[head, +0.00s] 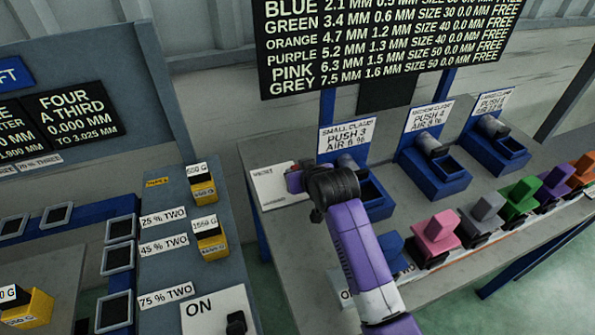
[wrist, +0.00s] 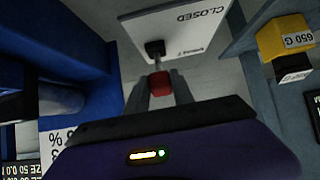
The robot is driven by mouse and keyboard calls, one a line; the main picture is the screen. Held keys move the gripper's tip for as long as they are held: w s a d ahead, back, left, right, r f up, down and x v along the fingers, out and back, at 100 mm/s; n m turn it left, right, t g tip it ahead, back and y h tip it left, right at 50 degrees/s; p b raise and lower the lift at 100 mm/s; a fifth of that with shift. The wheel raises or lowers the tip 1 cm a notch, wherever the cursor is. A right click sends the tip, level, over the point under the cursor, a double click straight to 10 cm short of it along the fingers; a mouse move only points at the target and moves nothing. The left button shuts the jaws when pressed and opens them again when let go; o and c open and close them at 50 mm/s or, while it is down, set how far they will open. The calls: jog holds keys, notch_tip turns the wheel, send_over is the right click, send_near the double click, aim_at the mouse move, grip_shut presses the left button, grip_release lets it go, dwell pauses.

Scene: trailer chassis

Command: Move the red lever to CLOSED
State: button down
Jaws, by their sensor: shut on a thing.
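The red lever's knob (wrist: 161,83) sits between the two fingers of my gripper (wrist: 161,92) in the wrist view, and the gripper is shut on it. The plate carries the word CLOSED, upside down in this view. In the head view the white plate (head: 268,196) lies on the grey bench, left of the small clamp.
A blue small clamp (head: 372,199) stands close to the right of my gripper. More blue clamps and coloured blocks, such as a pink one (head: 436,231), stand further right. A yellow weight (head: 203,187) sits on the left bench, across a gap.

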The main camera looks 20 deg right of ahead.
jog(key=shift+s+f, duration=0.15)
jog(key=shift+f, duration=0.15)
jog(key=c, duration=1.1)
grip_release()
jog(key=shift+r, duration=0.1)
jog(key=shift+v, duration=3.85)
